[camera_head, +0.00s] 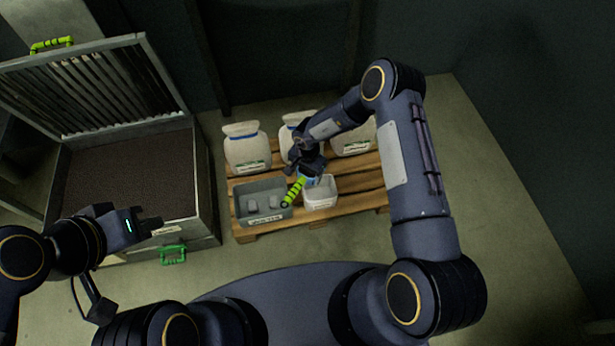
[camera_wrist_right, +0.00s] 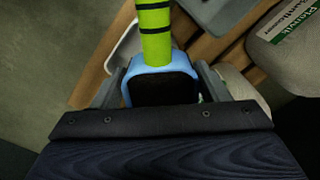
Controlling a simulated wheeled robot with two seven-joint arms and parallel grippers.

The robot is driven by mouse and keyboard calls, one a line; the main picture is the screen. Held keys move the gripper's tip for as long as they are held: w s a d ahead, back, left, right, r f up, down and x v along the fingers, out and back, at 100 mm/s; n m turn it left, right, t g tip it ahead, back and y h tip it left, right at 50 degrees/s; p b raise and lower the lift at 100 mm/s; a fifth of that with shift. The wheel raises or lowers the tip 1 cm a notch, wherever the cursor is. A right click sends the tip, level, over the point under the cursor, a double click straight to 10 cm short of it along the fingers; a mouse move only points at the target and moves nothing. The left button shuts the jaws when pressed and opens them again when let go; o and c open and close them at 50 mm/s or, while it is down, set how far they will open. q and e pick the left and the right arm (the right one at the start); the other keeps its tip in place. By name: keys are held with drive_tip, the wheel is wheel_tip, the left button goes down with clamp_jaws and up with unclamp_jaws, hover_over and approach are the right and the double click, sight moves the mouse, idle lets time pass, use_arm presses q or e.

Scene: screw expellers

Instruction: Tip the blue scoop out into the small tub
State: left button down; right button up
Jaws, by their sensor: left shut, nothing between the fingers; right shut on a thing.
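The blue scoop (camera_wrist_right: 160,70) has a lime green handle with black bands. In the right wrist view it sits between the fingers of my right gripper (camera_wrist_right: 160,95), which is shut on it. In the head view my right gripper (camera_head: 308,172) holds the scoop (camera_head: 295,189) above the small white tub (camera_head: 320,192), with the handle pointing down and left. The tub's inside is partly hidden, and I cannot tell what the scoop holds. My left gripper (camera_head: 152,226) is shut and empty, over the front of the large open bin.
A grey tray (camera_head: 262,211) with small pieces stands left of the tub on a wooden pallet (camera_head: 369,186). The large bin (camera_head: 202,190) with dark contents and a raised grated lid (camera_head: 85,88) is at left. Floor at right is clear.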

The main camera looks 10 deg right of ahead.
drive_tip(key=shift+d+f+t+y, duration=0.1)
drive_tip(key=shift+f+t+y, duration=0.05)
drive_tip(key=shift+t+y, duration=0.3)
drive_tip(key=f+t+y+b, duration=0.2)
drive_tip(key=b, duration=0.1)
drive_tip(key=shift+s+d+t+y, duration=0.1)
drive_tip(key=shift+s+t+y, duration=0.15)
drive_tip(key=shift+y, duration=0.1)
drive_tip(key=t+y+b, duration=0.2)
drive_tip(key=f+b, duration=0.1)
drive_tip(key=b, duration=0.1)
drive_tip(key=shift+d+t+y, duration=0.25)
drive_tip(key=shift+t+y, duration=0.15)
drive_tip(key=t+y+b, duration=0.1)
drive_tip(key=b, duration=0.3)
drive_tip(key=t+y+b, duration=0.1)
drive_tip(key=b, duration=0.3)
drive_tip(key=shift+s+d+f+y+b, duration=0.1)
drive_tip(key=shift+s+d+y+b, duration=0.1)
drive_tip(key=shift+y+b, duration=0.15)
drive_tip(key=shift+s+r+t+p, duration=0.1)
drive_tip(key=shift+r+t+p, duration=0.25)
drive_tip(key=shift+t+p, duration=0.05)
drive_tip(key=shift+s+d+t+y+p, duration=0.1)
drive_tip(key=shift+t+y+p, duration=0.1)
drive_tip(key=shift+t+y, duration=0.4)
drive_tip(key=shift+s+d+t+y+p, duration=0.1)
drive_tip(key=shift+t+y+p, duration=0.1)
drive_tip(key=shift+t+y, duration=0.35)
drive_tip(key=shift+f, duration=0.1)
